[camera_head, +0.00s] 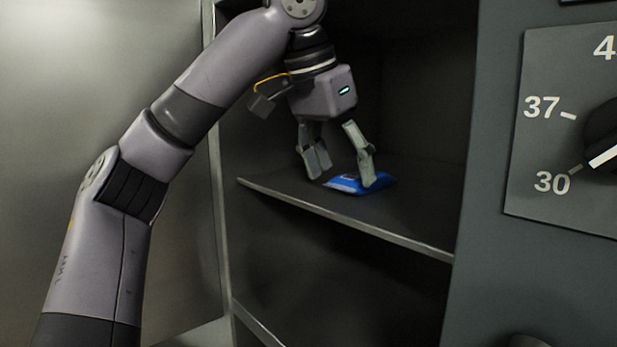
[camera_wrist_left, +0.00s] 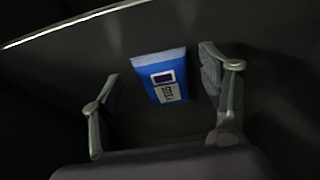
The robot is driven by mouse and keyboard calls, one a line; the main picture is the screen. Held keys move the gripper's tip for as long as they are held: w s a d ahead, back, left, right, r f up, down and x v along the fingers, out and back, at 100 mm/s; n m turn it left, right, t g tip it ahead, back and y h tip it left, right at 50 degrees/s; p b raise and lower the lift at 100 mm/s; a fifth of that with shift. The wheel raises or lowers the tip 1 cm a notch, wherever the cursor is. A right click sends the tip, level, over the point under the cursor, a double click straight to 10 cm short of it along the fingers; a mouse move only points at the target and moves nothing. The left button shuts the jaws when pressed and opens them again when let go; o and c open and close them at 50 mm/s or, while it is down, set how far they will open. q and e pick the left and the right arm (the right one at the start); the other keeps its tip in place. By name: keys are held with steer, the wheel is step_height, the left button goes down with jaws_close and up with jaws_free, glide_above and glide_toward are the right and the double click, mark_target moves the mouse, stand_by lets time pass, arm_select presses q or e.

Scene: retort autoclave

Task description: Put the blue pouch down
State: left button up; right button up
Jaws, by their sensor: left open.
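The blue pouch (camera_head: 345,184) lies flat on the shelf (camera_head: 300,202) inside the cabinet, near the shelf's front edge. In the left wrist view the pouch (camera_wrist_left: 160,78) shows a white label with dark print and sits between the spread fingers. My left gripper (camera_head: 342,180) points down over the pouch, its fingers apart, one on either side. In the head view one finger hides part of the pouch. I cannot tell whether that finger touches it. The left gripper (camera_wrist_left: 163,92) is open in the wrist view. My right gripper is not in view.
A lower compartment (camera_head: 330,275) lies below the shelf. The shelf right of the pouch is clear.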

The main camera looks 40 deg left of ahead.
arm_select(q)
steer(key=s, duration=0.5)
steer(key=shift+s+a, duration=0.15)
steer(key=shift+a, duration=0.15)
steer(key=shift+s, duration=0.9)
